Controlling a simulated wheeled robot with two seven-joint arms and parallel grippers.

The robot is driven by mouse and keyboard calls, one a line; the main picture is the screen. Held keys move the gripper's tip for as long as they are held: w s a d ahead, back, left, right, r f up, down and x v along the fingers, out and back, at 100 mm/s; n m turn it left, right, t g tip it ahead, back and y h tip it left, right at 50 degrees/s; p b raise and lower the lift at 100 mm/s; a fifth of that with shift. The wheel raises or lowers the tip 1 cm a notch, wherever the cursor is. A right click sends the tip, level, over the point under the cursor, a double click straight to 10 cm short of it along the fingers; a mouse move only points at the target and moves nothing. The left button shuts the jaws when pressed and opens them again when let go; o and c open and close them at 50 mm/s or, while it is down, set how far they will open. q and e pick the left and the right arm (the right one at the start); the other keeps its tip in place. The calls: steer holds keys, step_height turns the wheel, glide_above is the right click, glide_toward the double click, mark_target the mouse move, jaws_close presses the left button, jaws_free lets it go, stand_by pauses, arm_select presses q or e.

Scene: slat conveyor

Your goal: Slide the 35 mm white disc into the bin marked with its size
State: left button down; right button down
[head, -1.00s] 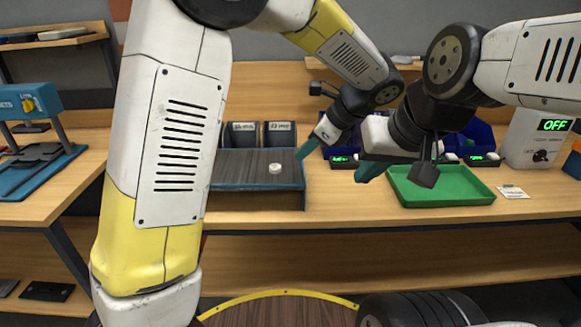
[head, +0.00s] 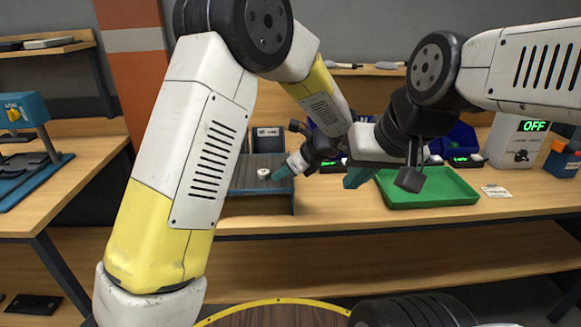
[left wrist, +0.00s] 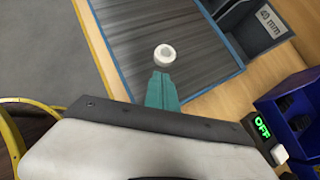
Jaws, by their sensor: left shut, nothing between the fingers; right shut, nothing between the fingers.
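A grey bin (left wrist: 262,30) at the conveyor's end bears a "40 mm" label in the left wrist view. Other bins are hidden behind my left arm. My right gripper (head: 358,178) is shut and empty over the table.
A green tray (head: 430,203) lies right of the conveyor. Blue bins (head: 462,142) with green displays stand behind it. A white box reading OFF (head: 515,140) stands at the right. A blue press (head: 22,110) is on the left table.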

arm_select(q)
steer(key=shift+w+a, duration=0.5)
steer(key=shift+a, duration=0.1)
steer(key=shift+a, duration=0.1)
steer(key=w+a, duration=0.3)
steer(key=a, duration=0.1)
steer(key=w+a, duration=0.3)
steer(key=a, duration=0.1)
steer(key=w+a, duration=0.4)
steer(key=a, duration=0.1)
steer(key=shift+s, duration=0.1)
